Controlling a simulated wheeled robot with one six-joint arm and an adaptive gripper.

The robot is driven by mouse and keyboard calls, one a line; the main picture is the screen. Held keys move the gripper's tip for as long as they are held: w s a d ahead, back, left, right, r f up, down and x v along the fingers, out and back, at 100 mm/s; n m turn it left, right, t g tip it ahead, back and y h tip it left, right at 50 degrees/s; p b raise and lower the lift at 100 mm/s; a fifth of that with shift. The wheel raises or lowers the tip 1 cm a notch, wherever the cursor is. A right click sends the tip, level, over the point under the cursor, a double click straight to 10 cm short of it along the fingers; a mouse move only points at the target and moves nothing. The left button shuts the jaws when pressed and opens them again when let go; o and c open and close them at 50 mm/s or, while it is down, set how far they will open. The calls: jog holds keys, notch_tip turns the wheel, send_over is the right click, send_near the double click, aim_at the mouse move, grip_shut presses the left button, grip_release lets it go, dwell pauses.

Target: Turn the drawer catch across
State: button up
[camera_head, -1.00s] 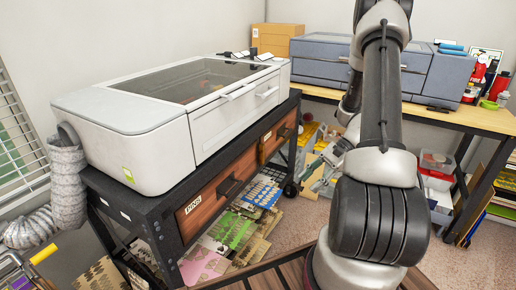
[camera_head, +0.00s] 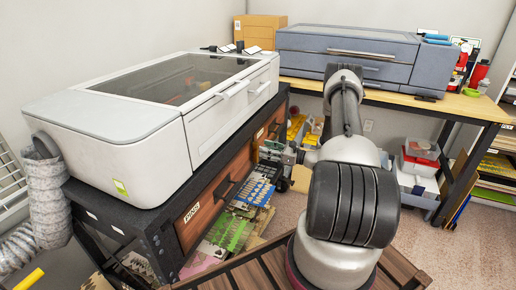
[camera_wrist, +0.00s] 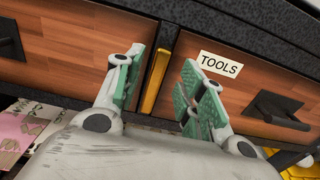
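In the wrist view a narrow yellow bar (camera_wrist: 156,82), apparently the drawer catch, lies lengthwise along the dark divider between two wooden drawer fronts. The right drawer front (camera_wrist: 240,90) has a TOOLS label (camera_wrist: 220,65) and a black handle (camera_wrist: 278,110). The left drawer front (camera_wrist: 75,55) has a dark handle (camera_wrist: 10,40) at the picture's edge. My gripper (camera_wrist: 163,66) is open and empty, its green-padded fingers apart on either side of the bar's line. Contact with the bar cannot be told. In the head view the catch cannot be made out.
A white machine (camera_head: 150,120) stands on the black bench (camera_head: 130,220) above the drawers. Flat sheets (camera_head: 235,230) lie beneath. A wooden table (camera_head: 460,105) with a blue-grey printer (camera_head: 345,55) stands behind. Carpet (camera_head: 455,245) is clear at right.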

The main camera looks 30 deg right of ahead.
aim_at(258, 147)
jog(key=shift+x, duration=2.05)
grip_shut()
